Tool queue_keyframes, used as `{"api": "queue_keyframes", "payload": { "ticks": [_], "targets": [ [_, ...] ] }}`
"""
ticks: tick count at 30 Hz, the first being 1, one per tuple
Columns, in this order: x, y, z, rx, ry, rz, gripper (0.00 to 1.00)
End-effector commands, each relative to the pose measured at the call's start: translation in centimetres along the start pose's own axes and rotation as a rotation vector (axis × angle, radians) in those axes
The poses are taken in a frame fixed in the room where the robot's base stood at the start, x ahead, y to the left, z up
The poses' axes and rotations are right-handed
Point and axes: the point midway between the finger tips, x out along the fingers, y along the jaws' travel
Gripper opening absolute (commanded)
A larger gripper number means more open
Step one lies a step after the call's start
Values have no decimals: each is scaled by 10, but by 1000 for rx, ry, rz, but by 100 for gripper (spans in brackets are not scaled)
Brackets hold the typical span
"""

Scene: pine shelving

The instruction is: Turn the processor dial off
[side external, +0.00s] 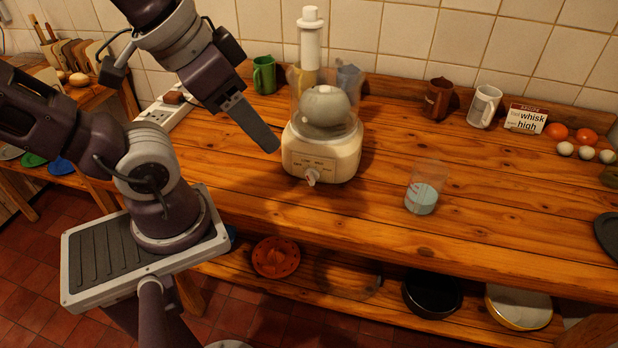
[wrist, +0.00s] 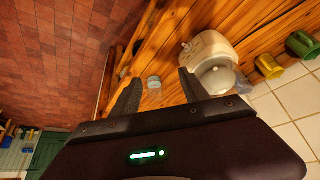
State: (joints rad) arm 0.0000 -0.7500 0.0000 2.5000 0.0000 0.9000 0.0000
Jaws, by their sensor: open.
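The food processor (side external: 341,160) stands on the wooden counter, with a cream base and a clear bowl holding a pale round lump. Its white dial (side external: 311,177) is low on the front face, under small printed labels including LOW; its exact setting is too small to tell. In the wrist view the processor (wrist: 207,47) is at the upper right, with the dial (wrist: 186,46) on its left side. My gripper (side external: 270,146) is just left of the processor, apart from the dial. In the wrist view my gripper (wrist: 159,77) has its fingers spread, holding nothing.
A measuring cup (side external: 422,190) with pale blue contents stands right of the processor. A green mug (side external: 264,75), brown mug (side external: 438,98), white mug (side external: 484,106) and whisk/high card (side external: 525,119) line the back. The counter in front of the dial is clear.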

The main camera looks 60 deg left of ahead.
Motion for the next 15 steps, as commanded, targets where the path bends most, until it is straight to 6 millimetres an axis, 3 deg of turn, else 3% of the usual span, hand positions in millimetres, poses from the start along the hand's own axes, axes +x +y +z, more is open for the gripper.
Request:
{"api": "queue_keyframes", "payload": {
  "ticks": [2, 5, 11, 15],
  "targets": [
    [1, 0, 0, 14, -9, -2, 40],
    [9, -3, -2, 173, -117, -23, 40],
    [55, -17, -16, 935, -596, -46, 40],
    [103, -19, -30, 1490, -960, 7, 40]
  ]
}}
